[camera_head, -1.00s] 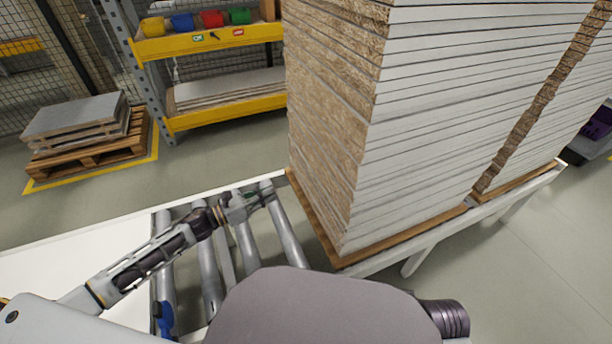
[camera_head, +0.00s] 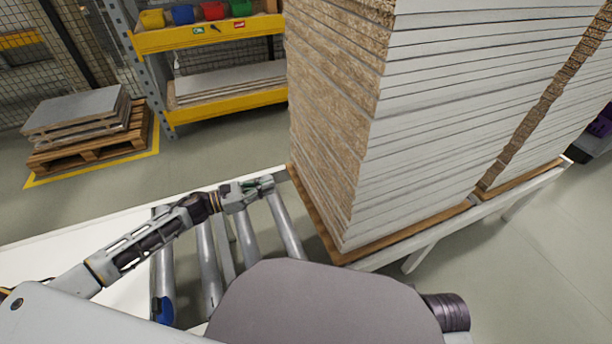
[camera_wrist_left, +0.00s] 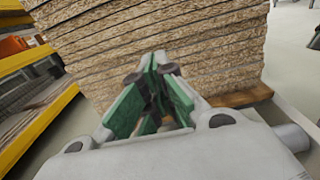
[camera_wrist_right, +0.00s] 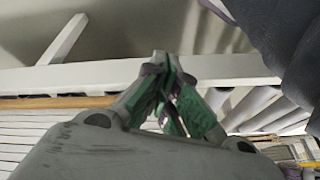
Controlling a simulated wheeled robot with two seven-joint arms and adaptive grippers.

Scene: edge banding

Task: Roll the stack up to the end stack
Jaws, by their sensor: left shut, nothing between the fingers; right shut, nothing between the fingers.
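The near stack (camera_head: 440,130) is a tall pile of pale boards with bare chipboard ends, upright on a wooden base board (camera_head: 400,246). The end stack (camera_head: 575,120) stands behind it to the right; a narrow chipboard strip shows between them. My left gripper (camera_head: 268,184) is shut and empty, low by the near stack's left end, with a small gap visible in the head view. In the left wrist view, its green fingertips (camera_wrist_left: 156,62) face the chipboard end. My right gripper (camera_wrist_right: 164,66) is shut and empty beside the white conveyor frame; in the head view it is hidden.
Bare rollers (camera_head: 246,232) lie left of the near stack, beside a white table surface (camera_head: 60,245). A yellow shelf (camera_head: 215,101) with coloured bins and a pallet of boards (camera_head: 85,135) stand behind. Open floor (camera_head: 500,270) lies at the right.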

